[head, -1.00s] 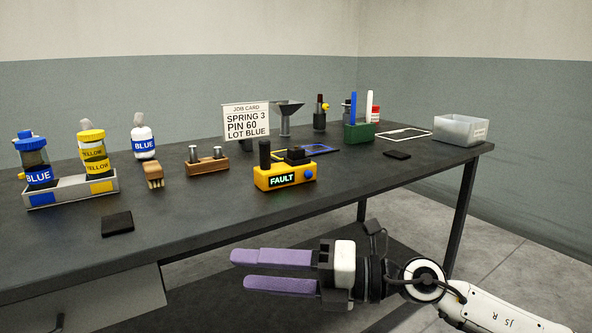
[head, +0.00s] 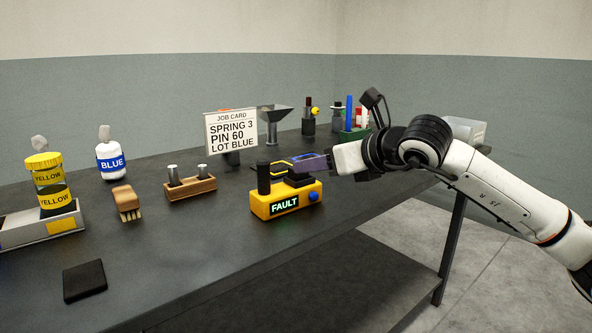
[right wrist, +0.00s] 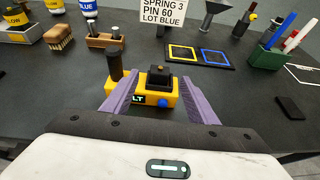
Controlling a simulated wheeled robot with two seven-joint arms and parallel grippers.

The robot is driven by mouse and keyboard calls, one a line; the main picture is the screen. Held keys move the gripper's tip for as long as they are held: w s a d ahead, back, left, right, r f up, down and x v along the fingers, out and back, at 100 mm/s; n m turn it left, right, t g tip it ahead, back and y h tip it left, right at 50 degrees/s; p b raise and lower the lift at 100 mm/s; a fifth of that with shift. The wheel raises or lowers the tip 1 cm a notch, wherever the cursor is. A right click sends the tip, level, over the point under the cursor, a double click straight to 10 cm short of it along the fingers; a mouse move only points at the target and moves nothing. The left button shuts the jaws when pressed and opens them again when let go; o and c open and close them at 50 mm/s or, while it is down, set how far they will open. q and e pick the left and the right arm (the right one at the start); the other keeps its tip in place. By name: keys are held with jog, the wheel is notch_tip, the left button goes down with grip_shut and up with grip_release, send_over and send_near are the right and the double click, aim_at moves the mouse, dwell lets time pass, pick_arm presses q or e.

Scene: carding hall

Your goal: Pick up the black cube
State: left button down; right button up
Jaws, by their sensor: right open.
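A black block, the only cube-like black thing I see, sits on top of the yellow FAULT box (head: 273,206). It shows in the head view (head: 299,180), partly covered by my gripper, and in the right wrist view (right wrist: 160,80) with a small orange spot on top. My right gripper (head: 308,163) is open and empty, with purple fingers. In the right wrist view its fingers (right wrist: 160,75) lie left and right of the block, with gaps showing; in the head view they appear just above or behind it. My left gripper is not in view.
A black upright post (head: 264,178) stands on the box's left end. The job card (head: 231,134) and the wooden pin holder (head: 190,188) are nearby. Yellow and blue frames (right wrist: 198,54) lie behind. A flat black pad (head: 85,281) lies at front left.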

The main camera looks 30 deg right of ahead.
aim_at(303, 180)
jog(key=shift+f+p+x, duration=0.15)
jog(key=shift+p+x, duration=0.05)
jog(key=shift+x, duration=1.35)
jog(key=shift+f+p+x, duration=0.1)
jog(key=shift+p+x, duration=0.05)
jog(key=shift+x, duration=1.45)
jog(key=shift+s, duration=0.1)
jog(key=c, duration=1.2)
